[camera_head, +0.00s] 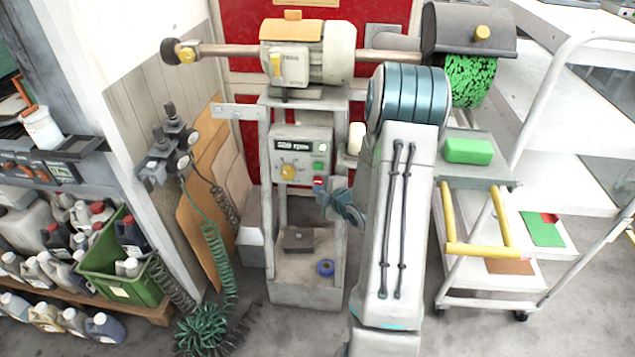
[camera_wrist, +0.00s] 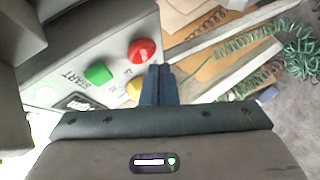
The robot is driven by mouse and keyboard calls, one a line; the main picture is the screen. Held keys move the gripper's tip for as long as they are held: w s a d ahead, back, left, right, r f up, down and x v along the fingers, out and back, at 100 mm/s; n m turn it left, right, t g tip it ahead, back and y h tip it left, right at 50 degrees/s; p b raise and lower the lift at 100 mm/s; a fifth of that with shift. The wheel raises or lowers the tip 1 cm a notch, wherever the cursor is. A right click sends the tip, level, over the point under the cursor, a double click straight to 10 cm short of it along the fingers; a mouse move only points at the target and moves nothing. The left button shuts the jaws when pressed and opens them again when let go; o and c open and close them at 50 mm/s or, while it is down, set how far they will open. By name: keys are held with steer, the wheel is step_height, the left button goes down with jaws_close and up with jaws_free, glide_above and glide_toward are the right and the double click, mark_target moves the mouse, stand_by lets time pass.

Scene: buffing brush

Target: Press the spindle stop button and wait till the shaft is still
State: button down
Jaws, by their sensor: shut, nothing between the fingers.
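The control box (camera_head: 285,155) of the buffing machine has a red button (camera_head: 319,182) low on its right side and a green button (camera_head: 322,147) above it. Its display (camera_head: 298,145) shows an rpm reading, too small to read surely. My gripper (camera_head: 328,199) is shut and empty just below and right of the red button. In the wrist view, the closed fingertips (camera_wrist: 160,68) lie close beside the red button (camera_wrist: 142,51); I cannot tell whether they touch. The shaft (camera_head: 228,51) carries a green-speckled brush (camera_head: 468,80) under a hood; its motion cannot be judged.
A yellow knob (camera_head: 288,172) sits left of the red button. A green block (camera_head: 468,150) lies on a ledge under the brush. A white cart (camera_head: 560,110) stands at right. Coiled hoses (camera_head: 215,250) hang at left, near a green crate (camera_head: 92,265).

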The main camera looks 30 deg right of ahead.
steer(key=shift+w, duration=0.1)
steer(key=shift+w+d+b, duration=0.25)
steer(key=shift+b, duration=0.1)
steer(key=shift+w+d, duration=0.25)
steer(key=shift+w, duration=0.1)
stand_by(0.8)
stand_by(0.3)
steer(key=shift+s+a+b, duration=0.45)
steer(key=shift+s+b, duration=0.3)
steer(key=shift+b, duration=0.05)
steer(key=s+a+b, duration=0.1)
steer(key=s, duration=0.1)
steer(key=s+a+b, duration=0.1)
steer(key=s+a, duration=0.1)
